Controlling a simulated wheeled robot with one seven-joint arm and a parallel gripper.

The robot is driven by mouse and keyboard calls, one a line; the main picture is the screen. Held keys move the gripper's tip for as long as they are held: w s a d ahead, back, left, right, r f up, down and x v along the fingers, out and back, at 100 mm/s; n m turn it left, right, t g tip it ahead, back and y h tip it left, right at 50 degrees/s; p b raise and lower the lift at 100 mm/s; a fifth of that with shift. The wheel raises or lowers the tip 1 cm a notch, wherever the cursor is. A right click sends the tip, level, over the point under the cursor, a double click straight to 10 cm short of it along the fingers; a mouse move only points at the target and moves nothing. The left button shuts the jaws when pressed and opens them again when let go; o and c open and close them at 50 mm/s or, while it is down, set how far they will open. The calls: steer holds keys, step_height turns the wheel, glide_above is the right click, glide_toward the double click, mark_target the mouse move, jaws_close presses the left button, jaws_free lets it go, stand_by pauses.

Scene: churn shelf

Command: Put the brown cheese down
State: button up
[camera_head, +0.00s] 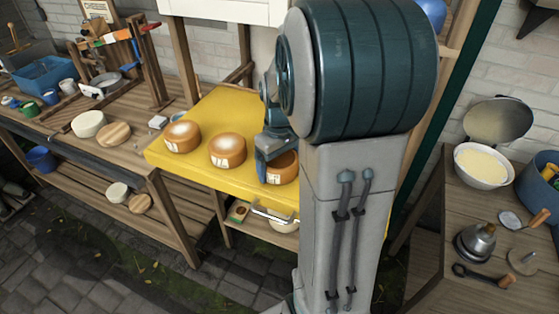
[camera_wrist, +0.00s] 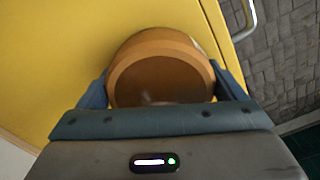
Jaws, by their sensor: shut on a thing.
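The brown cheese (camera_head: 284,167) is a round, orange-brown wheel at the right of the yellow shelf top, partly hidden by my arm. My gripper (camera_head: 268,163) is shut on it. In the wrist view the cheese (camera_wrist: 160,65) sits between the two blue fingers of my gripper (camera_wrist: 163,80), one on each side. It is over the yellow surface (camera_wrist: 50,65); I cannot tell whether its underside touches.
A wooden bench (camera_head: 130,150) with a white cheese (camera_head: 88,124) and a wooden disc (camera_head: 114,134) stands at the left. A right-hand table holds a bowl (camera_head: 483,167) and a bell (camera_head: 476,242). The yellow top's back is clear.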

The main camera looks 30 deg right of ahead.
steer(key=shift+f, duration=0.2)
steer(key=o, duration=1.1)
steer(key=shift+o, duration=0.2)
